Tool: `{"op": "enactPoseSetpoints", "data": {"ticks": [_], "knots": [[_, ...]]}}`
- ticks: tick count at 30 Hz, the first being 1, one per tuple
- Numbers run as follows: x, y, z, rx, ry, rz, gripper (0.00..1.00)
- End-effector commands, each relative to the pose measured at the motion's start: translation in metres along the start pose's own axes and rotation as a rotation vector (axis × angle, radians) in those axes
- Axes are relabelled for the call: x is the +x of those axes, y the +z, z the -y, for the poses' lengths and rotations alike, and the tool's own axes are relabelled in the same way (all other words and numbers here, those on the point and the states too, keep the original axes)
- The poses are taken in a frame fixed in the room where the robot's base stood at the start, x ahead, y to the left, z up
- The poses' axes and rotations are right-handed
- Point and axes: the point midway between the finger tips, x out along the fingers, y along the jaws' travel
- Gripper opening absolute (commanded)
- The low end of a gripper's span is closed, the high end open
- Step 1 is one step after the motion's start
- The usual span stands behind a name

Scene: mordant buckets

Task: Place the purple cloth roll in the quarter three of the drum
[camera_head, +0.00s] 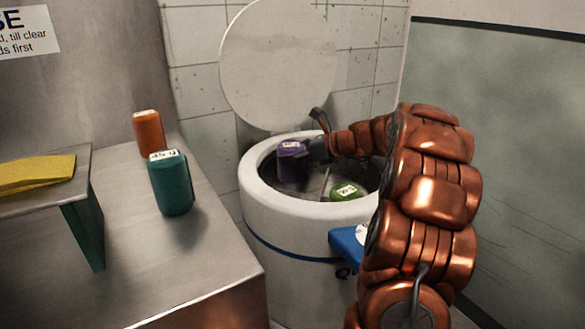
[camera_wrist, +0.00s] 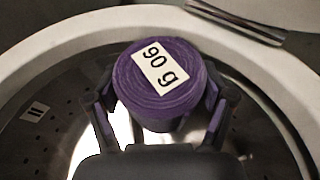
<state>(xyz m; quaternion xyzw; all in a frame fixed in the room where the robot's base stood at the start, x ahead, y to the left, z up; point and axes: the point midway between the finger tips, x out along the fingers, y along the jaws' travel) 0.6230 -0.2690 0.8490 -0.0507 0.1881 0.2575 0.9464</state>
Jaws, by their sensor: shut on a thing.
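The purple cloth roll (camera_head: 291,160) is upright inside the open white drum (camera_head: 300,213), toward its back left. In the wrist view the roll (camera_wrist: 160,85) shows a "90 g" label on top. My gripper (camera_head: 316,150) is shut on it, with one finger on each side in the wrist view (camera_wrist: 160,115). The roll's lower end is hidden, so I cannot tell whether it touches the drum floor. A tag (camera_wrist: 35,111) that looks like "II" is on the drum's inside at left. A green roll (camera_head: 347,191) lies in the drum's right front part.
The drum's round lid (camera_head: 278,65) stands raised behind it. A teal roll (camera_head: 171,183) and an orange roll (camera_head: 148,133) stand on the steel counter (camera_head: 190,255) at left. Yellow cloth (camera_head: 35,173) lies on a raised shelf. A blue piece (camera_head: 347,242) juts from the drum's front.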

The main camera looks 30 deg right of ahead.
Motion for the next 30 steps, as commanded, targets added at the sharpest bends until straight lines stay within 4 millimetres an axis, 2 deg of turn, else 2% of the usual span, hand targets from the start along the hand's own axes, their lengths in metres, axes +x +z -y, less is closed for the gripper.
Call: {"op": "enactPoseSetpoints", "data": {"ticks": [10, 23, 24, 28, 30], "knots": [[0.014, -0.034, 0.0, 0.001, 0.001, -0.001, 0.34], [0.015, -0.037, 0.0, 0.0, 0.0, 0.002, 0.34], [0.015, -0.037, 0.0, -0.001, 0.0, 0.001, 0.84], [0.015, -0.037, 0.0, -0.001, 0.0, 0.0, 0.98], [0.015, -0.037, 0.0, -0.001, 0.0, 0.0, 1.0]]}}
